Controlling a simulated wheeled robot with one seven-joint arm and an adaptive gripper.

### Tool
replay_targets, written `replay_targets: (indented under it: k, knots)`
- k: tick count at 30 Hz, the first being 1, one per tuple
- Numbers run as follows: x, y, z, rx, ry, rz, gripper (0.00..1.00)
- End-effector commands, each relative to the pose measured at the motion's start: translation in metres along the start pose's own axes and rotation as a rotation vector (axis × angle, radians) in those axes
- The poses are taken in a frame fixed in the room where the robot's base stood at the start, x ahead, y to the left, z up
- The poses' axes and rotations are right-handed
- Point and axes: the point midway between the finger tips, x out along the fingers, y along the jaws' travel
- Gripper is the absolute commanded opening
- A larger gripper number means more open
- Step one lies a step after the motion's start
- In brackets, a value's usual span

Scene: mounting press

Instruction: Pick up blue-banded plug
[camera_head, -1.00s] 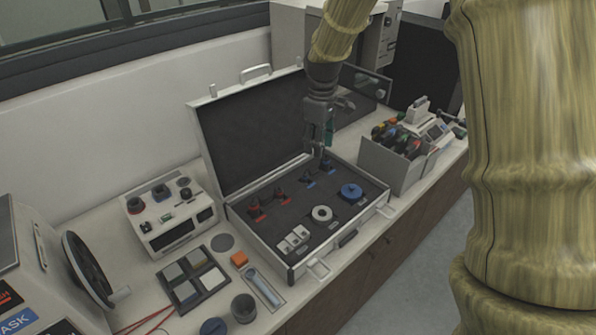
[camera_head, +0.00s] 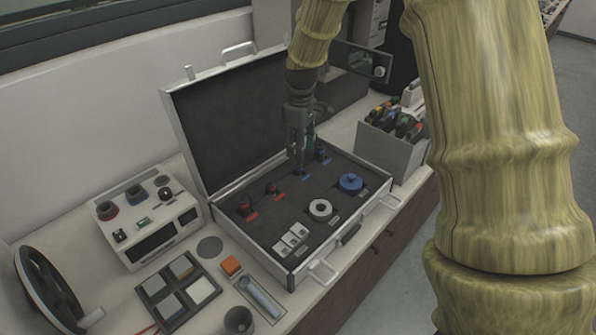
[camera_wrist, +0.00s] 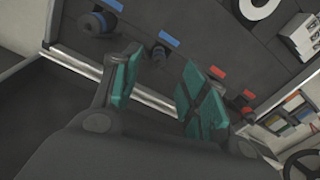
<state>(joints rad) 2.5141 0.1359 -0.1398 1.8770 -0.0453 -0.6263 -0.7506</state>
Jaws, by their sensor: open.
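My gripper (camera_head: 300,162) is open and hangs over the back row of the open case (camera_head: 263,240), pointing down. Two dark plugs with blue tabs stand in that row: one (camera_head: 323,152) is just right of my gripper, and the other (camera_head: 304,174) is directly under it, partly hidden. In the wrist view one blue-tabbed plug (camera_wrist: 158,53) lies between and beyond the green fingertips (camera_wrist: 160,66). The larger one (camera_wrist: 98,21) is further left. Nothing is between the fingers. I cannot make out bands on the plug bodies.
A blue disc (camera_head: 350,182), a white ring (camera_head: 320,209) and white blocks (camera_head: 290,240) lie in front. The raised case lid (camera_head: 225,120) stands behind my gripper. A grey bin (camera_head: 392,150) is at right.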

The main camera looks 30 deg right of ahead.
Motion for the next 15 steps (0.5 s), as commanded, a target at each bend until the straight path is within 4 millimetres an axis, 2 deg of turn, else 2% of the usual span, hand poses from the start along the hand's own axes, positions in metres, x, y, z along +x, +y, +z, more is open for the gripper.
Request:
replay_targets:
  k: [6, 15]
  knots:
    - [0.021, 0.000, -0.001, -0.002, 0.000, 0.000, 0.44]
    - [0.036, -0.001, -0.003, -0.003, -0.002, 0.000, 0.44]
